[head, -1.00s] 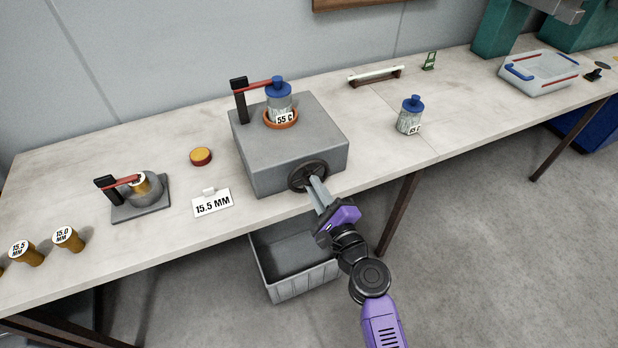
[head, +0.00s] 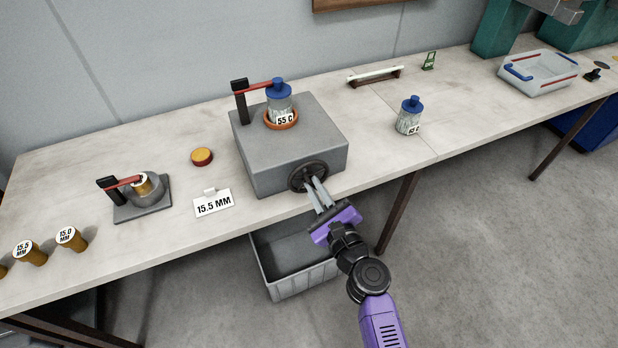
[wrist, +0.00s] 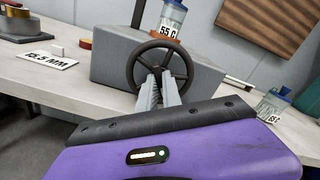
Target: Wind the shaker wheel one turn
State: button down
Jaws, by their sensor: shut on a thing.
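The shaker is a grey box (head: 270,158) on the bench with a dark spoked wheel (head: 308,176) on its front face. The wheel also shows in the wrist view (wrist: 161,64). A blue-capped jar labelled 55 C (head: 280,101) stands in an orange ring on top of the box, under a red clamp arm (head: 253,87). My gripper (head: 314,186) reaches the wheel from the front, its fingertips at the wheel's lower part. In the wrist view its two grey fingers (wrist: 158,86) are shut on the wheel; the exact contact is partly hidden behind the fingers.
A second blue-capped jar (head: 410,116) stands to the right on the bench. A 15.5 MM sign (head: 213,203), a small clamp fixture (head: 142,196) and a yellow-red disc (head: 202,157) are left of the box. A grey bin (head: 290,265) sits below the bench edge.

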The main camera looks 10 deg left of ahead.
jog(key=shift+m, duration=1.1)
jog(key=shift+m+p, duration=0.45)
jog(key=shift+m, duration=0.55)
jog(key=shift+m, duration=1)
jog(key=shift+p, duration=0.3)
jog(key=shift+m, duration=1)
